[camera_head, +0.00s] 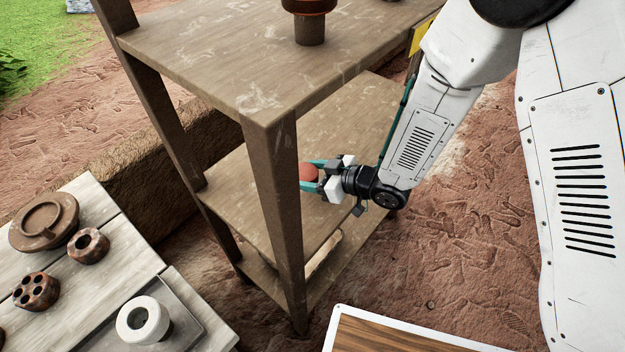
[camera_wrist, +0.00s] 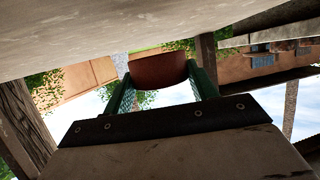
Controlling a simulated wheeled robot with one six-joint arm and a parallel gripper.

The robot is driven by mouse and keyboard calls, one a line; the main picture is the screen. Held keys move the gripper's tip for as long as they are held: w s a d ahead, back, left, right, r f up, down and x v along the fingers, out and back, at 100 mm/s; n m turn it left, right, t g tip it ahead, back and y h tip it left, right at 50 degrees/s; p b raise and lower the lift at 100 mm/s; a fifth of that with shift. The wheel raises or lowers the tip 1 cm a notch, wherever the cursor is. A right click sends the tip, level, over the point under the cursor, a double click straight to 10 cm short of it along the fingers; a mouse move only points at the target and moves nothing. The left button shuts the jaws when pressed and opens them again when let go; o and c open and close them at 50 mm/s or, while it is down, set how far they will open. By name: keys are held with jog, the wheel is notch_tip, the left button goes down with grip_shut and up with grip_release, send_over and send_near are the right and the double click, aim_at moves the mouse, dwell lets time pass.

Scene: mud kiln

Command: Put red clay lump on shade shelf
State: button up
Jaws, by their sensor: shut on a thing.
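The red clay lump (camera_head: 309,172) is round and reddish-brown. It sits between the teal fingers of my gripper (camera_head: 312,174), which is shut on it. In the wrist view the lump (camera_wrist: 158,70) is held between the two green fingers (camera_wrist: 160,85). A wooden shelf rack (camera_head: 262,110) stands in front of me with several boards. My gripper reaches in from the right, at the middle board (camera_head: 245,195), below the top board. A front post partly hides this area. I cannot tell whether the lump touches the board.
A brown pot (camera_head: 310,25) stands on the top board. A pale object (camera_head: 324,255) lies on the lowest board. At left, a plank table (camera_head: 110,235) holds a round brown dish (camera_head: 44,222), brown clay pieces (camera_head: 88,246) and a white ring (camera_head: 143,320). The rack's front post (camera_head: 282,220) is close to my gripper.

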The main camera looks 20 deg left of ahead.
jog(key=shift+f, duration=1.75)
jog(key=o, duration=1.2)
jog(key=shift+f, duration=0.15)
jog(key=shift+r, duration=0.25)
jog(key=v, duration=1.2)
